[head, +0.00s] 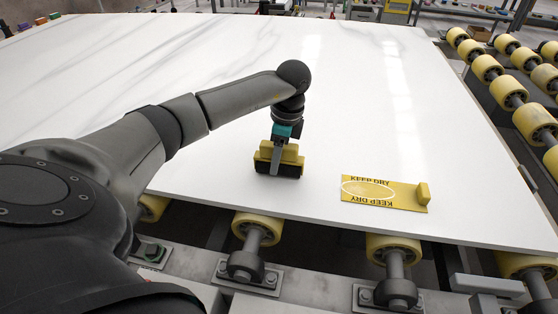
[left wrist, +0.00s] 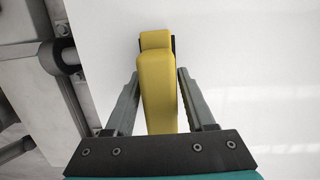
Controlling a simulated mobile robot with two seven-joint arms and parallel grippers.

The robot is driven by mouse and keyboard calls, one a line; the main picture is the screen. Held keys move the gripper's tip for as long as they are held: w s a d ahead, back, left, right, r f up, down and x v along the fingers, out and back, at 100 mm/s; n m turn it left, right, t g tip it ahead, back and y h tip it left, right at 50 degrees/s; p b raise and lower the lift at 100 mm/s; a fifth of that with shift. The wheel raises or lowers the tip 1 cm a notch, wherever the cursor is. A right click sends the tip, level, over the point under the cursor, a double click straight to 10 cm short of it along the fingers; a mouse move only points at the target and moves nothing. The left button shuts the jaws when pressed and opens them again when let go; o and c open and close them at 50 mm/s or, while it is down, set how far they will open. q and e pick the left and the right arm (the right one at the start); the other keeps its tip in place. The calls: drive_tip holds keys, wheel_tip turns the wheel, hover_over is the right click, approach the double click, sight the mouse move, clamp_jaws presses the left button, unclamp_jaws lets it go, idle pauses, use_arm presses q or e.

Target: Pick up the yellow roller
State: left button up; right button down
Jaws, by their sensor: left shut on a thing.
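The yellow roller (head: 291,156), a yellow block-like body with a black underside, is at my left gripper (head: 276,162) near the front edge of the white slab (head: 330,90). My left gripper is shut on it, one finger showing across its near face. In the left wrist view the yellow roller (left wrist: 156,85) stands between the two fingers of my left gripper (left wrist: 157,78), its long body running between them. The black part shows only as a thin strip at its far end. I cannot tell whether it touches the slab. My right gripper is not in view.
A yellow "KEEP DRY" plate (head: 385,193) with a raised yellow block at its right end lies on the slab to the right. Yellow conveyor rollers (head: 258,226) stand under the slab's front edge, and more (head: 508,90) line the right side. The slab's middle is clear.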

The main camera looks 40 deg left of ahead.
use_arm(q)
clamp_jaws()
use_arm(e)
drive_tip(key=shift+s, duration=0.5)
